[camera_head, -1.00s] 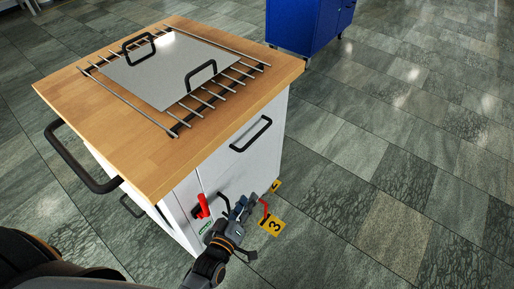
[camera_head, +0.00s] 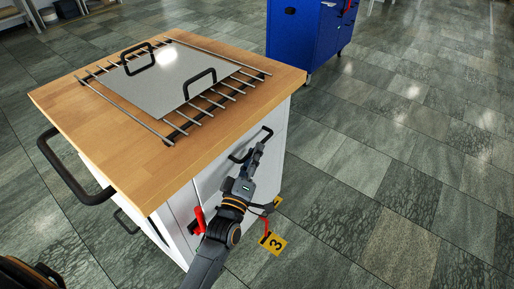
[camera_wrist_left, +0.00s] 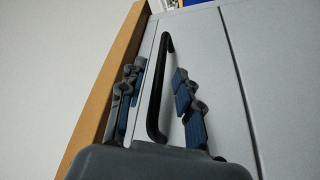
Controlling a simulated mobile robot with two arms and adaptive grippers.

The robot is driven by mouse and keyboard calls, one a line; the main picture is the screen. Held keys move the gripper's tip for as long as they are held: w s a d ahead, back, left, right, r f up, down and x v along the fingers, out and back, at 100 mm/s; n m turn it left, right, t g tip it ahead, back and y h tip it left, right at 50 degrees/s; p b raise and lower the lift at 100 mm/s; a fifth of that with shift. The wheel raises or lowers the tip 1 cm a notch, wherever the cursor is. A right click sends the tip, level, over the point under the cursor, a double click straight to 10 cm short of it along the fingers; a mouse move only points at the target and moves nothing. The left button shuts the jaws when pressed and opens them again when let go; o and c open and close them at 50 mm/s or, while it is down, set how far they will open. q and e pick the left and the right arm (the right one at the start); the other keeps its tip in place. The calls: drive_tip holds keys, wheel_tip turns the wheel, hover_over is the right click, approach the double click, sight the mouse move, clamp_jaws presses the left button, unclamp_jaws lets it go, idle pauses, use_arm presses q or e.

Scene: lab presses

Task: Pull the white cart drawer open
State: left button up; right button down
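The white cart drawer (camera_head: 212,180) is the upper front panel under the wooden top, and it looks flush with the cart. Its black bar handle (camera_head: 236,158) is partly hidden by my left gripper (camera_head: 258,150) in the head view. In the left wrist view the handle (camera_wrist_left: 153,112) runs lengthwise between the two blue-padded fingers of my left gripper (camera_wrist_left: 156,88). The fingers are apart, one on each side of the bar, with visible gaps. My right gripper is in neither view.
The wooden cart top (camera_head: 110,145) carries a metal plate (camera_head: 165,82) on a rod rack. A black side bar (camera_head: 65,170) sticks out left. A red lever (camera_head: 200,219) is on the lower front. A blue cabinet (camera_head: 300,35) stands behind.

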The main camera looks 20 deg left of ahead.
use_arm(q)
drive_tip(key=shift+x, duration=1.45)
drive_tip(key=shift+c, duration=0.4)
clamp_jaws()
